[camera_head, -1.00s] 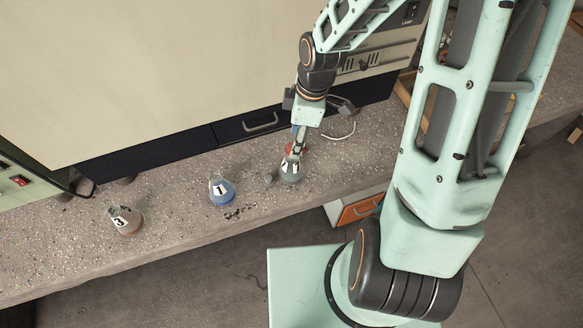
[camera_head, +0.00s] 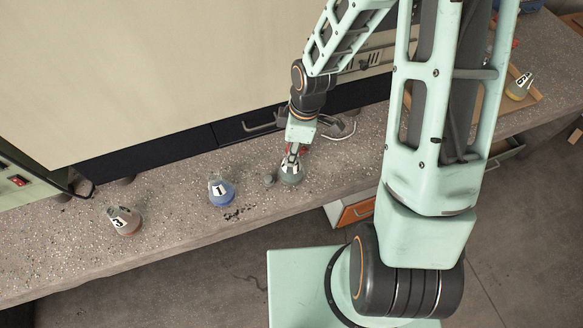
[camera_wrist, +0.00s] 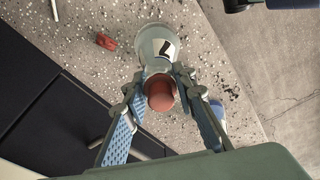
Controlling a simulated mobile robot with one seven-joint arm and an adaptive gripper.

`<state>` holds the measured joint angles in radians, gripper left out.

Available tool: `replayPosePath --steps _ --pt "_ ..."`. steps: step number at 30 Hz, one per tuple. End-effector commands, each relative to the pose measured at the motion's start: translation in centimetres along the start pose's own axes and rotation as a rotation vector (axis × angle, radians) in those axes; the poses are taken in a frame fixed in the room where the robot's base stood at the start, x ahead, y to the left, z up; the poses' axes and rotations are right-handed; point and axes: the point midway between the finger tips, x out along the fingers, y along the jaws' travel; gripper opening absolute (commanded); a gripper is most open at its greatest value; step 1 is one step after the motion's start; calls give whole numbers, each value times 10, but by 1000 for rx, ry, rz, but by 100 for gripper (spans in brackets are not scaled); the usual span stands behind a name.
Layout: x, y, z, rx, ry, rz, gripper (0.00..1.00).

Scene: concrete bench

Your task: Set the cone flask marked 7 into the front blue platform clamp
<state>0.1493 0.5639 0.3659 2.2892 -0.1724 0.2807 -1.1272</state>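A conical flask (camera_head: 291,173) with grey-green contents and a white label stands on the speckled bench; the wrist view shows it (camera_wrist: 158,43) with a dark mark and a reddish-brown stopper (camera_wrist: 160,97). I cannot read its number with certainty. My gripper (camera_head: 290,158) points down over it; in the wrist view my gripper's fingers (camera_wrist: 163,72) lie on both sides of the neck, the stopper between them. I cannot tell whether they press on it. A blue flask (camera_head: 221,192) stands to its left, marked perhaps 1 or 7. No blue platform clamp shows clearly.
A flask marked 3 (camera_head: 125,221) stands further left on the bench. A yellowish flask (camera_head: 520,87) stands far right in a wooden tray. A red piece (camera_wrist: 107,41) lies nearby.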

Motion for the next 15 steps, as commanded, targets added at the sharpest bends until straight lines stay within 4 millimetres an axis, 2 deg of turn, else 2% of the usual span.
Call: replayPosePath --steps 1,6,15 --pt "0 0 0 0 0 0 16" --pt "0 0 0 0 0 0 0" --pt "0 0 0 0 0 1 0"
